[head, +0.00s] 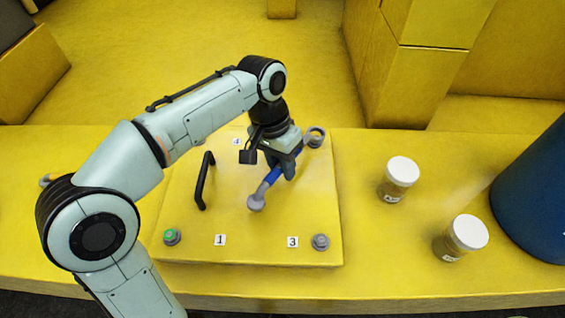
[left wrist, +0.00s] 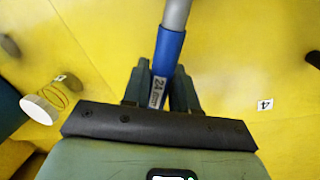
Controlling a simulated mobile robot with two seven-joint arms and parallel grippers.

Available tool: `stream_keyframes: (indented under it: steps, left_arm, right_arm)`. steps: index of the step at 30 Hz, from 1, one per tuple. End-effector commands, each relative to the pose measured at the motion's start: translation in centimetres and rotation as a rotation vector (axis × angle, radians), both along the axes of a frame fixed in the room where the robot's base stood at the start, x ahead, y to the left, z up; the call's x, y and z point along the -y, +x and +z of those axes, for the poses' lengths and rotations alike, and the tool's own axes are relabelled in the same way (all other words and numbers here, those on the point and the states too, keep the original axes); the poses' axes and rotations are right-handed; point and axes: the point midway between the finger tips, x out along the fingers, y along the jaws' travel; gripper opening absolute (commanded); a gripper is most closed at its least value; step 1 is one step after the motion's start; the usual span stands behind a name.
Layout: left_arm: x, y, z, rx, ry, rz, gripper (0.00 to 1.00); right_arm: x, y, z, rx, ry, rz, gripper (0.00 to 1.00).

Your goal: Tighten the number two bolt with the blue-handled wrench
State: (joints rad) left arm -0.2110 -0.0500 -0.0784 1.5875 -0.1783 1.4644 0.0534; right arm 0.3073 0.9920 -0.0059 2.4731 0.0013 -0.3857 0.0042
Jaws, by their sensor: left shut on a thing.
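The blue-handled wrench (head: 271,179) lies slantwise over the right half of the yellow board (head: 180,248). My left gripper (head: 290,170) is shut on its blue handle (left wrist: 168,52), marked 24. The wrench's near grey end (head: 256,203) points toward the front. No number two label shows. A green-topped bolt (head: 171,236) stands by label 1 (head: 220,240), and a grey bolt (head: 320,242) by label 3 (head: 293,242). My right gripper is out of view.
A black bar handle (head: 204,181) stands on the board. Label 4 (head: 237,142) is near its back edge. Two white-lidded jars (head: 402,171) (head: 468,232) and a large blue cylinder (head: 540,195) stand to the right. The table between board and jars is clear.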

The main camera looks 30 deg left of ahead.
Motion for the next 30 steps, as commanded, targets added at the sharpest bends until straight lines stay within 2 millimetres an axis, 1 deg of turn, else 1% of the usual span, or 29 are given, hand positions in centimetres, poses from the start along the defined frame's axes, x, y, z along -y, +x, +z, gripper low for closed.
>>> stream_keyframes:
  steps: [14,30]
  left_arm:
    - [0.0,0.0,0.0,0.002,-0.001,-0.001,0.00]
    - [0.0,0.0,-1.6,0.002,-0.001,-0.001,0.00]
  right_arm:
    - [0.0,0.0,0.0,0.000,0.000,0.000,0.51]
    - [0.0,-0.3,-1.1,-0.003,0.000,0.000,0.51]
